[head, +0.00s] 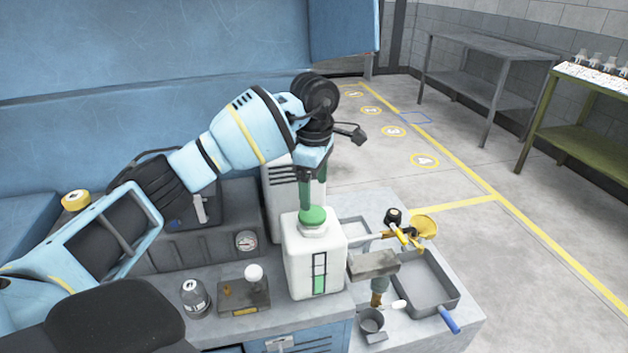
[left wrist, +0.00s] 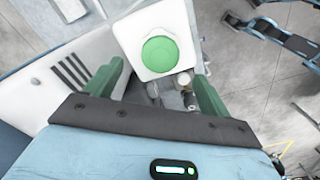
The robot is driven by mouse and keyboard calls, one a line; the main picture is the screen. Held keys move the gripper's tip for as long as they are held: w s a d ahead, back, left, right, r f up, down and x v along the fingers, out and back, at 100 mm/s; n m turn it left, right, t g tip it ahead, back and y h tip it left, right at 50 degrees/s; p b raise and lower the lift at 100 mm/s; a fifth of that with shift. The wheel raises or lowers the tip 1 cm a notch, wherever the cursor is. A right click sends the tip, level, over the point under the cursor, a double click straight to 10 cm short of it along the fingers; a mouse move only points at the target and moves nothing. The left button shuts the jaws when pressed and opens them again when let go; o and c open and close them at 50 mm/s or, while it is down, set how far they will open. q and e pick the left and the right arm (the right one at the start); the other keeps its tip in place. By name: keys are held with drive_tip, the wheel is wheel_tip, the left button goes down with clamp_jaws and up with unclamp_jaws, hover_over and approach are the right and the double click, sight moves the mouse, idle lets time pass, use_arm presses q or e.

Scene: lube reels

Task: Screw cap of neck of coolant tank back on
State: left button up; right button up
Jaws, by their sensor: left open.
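The white coolant tank (head: 300,262) stands on the grey bench, with a green level strip on its front. The green cap (head: 313,214) sits on top of its neck; whether it is threaded tight I cannot tell. My left gripper (head: 313,200) points down just above the cap with green fingers. In the left wrist view, the left gripper (left wrist: 160,75) is open, its fingers wide apart and empty. The round cap (left wrist: 160,52) shows between and beyond the fingertips, on the tank's white top (left wrist: 135,35). My right gripper is not in view.
A grey tray (head: 425,283), a small cup (head: 371,321) and yellow-handled valve parts (head: 408,235) crowd the right side.

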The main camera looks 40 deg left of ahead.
sight(314, 213)
use_arm(q)
wheel_tip(314, 213, down, 5)
drive_tip(key=shift+r, duration=0.1)
drive_tip(key=shift+f, duration=0.85)
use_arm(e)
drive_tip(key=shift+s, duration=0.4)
use_arm(q)
drive_tip(key=c, duration=1.1)
drive_tip(key=shift+m, duration=0.6)
drive_tip(key=shift+s+m, duration=0.1)
drive_tip(key=shift+m, duration=0.5)
drive_tip(key=o, duration=1.4)
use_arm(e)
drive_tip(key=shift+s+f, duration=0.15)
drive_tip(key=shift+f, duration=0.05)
